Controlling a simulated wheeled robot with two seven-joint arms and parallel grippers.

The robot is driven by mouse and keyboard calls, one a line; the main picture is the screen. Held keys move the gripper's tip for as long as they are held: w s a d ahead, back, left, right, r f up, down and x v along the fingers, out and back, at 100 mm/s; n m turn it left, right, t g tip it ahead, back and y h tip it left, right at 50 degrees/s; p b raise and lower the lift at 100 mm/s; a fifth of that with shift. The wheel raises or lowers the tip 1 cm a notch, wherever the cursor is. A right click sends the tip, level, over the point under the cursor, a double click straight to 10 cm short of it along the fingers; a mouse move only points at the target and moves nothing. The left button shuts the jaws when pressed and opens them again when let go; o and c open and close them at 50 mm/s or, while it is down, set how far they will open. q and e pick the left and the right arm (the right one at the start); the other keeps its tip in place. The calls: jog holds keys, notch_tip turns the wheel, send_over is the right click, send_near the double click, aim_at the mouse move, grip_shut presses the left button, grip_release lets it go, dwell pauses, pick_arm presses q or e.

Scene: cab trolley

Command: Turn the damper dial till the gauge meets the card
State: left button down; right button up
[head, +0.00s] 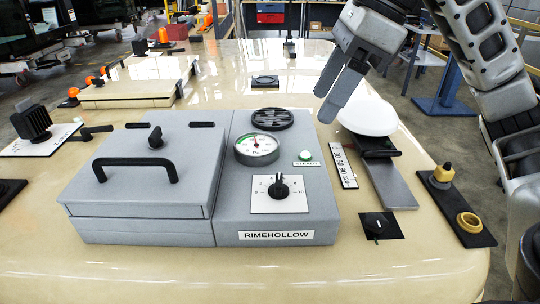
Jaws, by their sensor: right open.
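The black dial knob (279,188) sits on a white scale plate on the front of the grey RIMEHOLLOW unit, its pointer roughly upright. The round gauge (257,148) stands behind it, with a white face and coloured marks; its needle is too small to read surely. A white card (344,166) with dark print lies just right of the unit; I cannot read it surely. My right gripper (325,106) is open and empty, above and behind the unit's right back corner, apart from the dial. My left gripper is out of view.
A grey lid with a black handle (135,162) is left of the gauge. A black vent (271,118) is behind it. A small green button (305,155) is right of it. A white dome (367,117) and a brass-fitted plate (457,205) stand at right. The front table edge is clear.

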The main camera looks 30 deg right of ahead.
aim_at(279, 180)
jog(key=x, duration=1.5)
jog(key=shift+s+f+b, duration=0.2)
jog(key=shift+f+b, duration=0.2)
